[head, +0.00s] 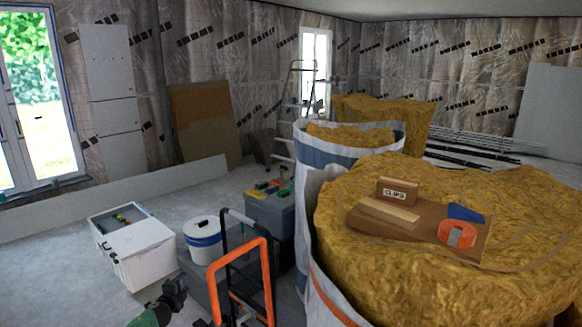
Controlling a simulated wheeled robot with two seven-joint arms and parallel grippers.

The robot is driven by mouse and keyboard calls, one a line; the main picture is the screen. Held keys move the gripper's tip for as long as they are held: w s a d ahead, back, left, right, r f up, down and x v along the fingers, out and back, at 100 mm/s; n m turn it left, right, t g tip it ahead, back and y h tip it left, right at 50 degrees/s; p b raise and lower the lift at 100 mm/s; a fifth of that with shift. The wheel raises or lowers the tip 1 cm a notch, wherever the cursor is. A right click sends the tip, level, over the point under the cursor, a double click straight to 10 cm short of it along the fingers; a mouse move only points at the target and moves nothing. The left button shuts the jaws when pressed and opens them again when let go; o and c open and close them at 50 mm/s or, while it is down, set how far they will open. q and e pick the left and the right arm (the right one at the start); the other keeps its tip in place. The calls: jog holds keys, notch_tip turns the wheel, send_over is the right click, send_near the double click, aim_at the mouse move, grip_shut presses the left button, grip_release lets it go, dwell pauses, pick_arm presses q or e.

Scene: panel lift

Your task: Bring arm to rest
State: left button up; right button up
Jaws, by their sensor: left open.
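My left gripper (176,290) is low in the head view, left of centre, dark, with a green part behind it at the bottom edge. It is open, and I see nothing held in it. It appears in front of the floor between the white box (150,262) and the orange-and-black frame (246,268). Whether it touches anything is unclear. My right gripper is not in view.
A white bucket (203,248) and a grey toolbox (270,215) stand beyond the frame. Large yellow insulation rolls (400,275) fill the right, one carrying a brown board (400,223) with small items. Bare floor (50,270) lies at left.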

pick_arm(q)
jog(key=s+a+f+n+g+y, duration=0.2)
jog(key=s+a+f+n+g, duration=0.15)
jog(key=s+f, duration=0.9)
jog(key=s+a+f+n+g+y, duration=0.2)
jog(key=s+f+n, duration=0.2)
jog(key=s+f, duration=0.85)
jog(key=s+a+f+n+g, duration=0.2)
jog(key=s+g, duration=0.1)
jog(key=s, duration=1)
jog(key=s+a+f+n+g+y, duration=0.1)
jog(key=s+f+g, duration=0.15)
jog(key=s, duration=1.05)
jog(key=s+a+f+n+g, duration=0.2)
jog(key=s+g, duration=0.1)
jog(key=s, duration=1)
jog(key=s+d+f+n+h, duration=0.1)
jog(key=s+d+f+h, duration=0.1)
jog(key=d, duration=1.5)
jog(key=s+d+f+n+h, duration=0.1)
jog(key=d+f+n+h, duration=0.1)
jog(key=d, duration=1.5)
jog(key=shift+s+d+f+h, duration=0.15)
jog(key=shift+s+f+h, duration=0.15)
jog(key=shift+s+f, duration=0.05)
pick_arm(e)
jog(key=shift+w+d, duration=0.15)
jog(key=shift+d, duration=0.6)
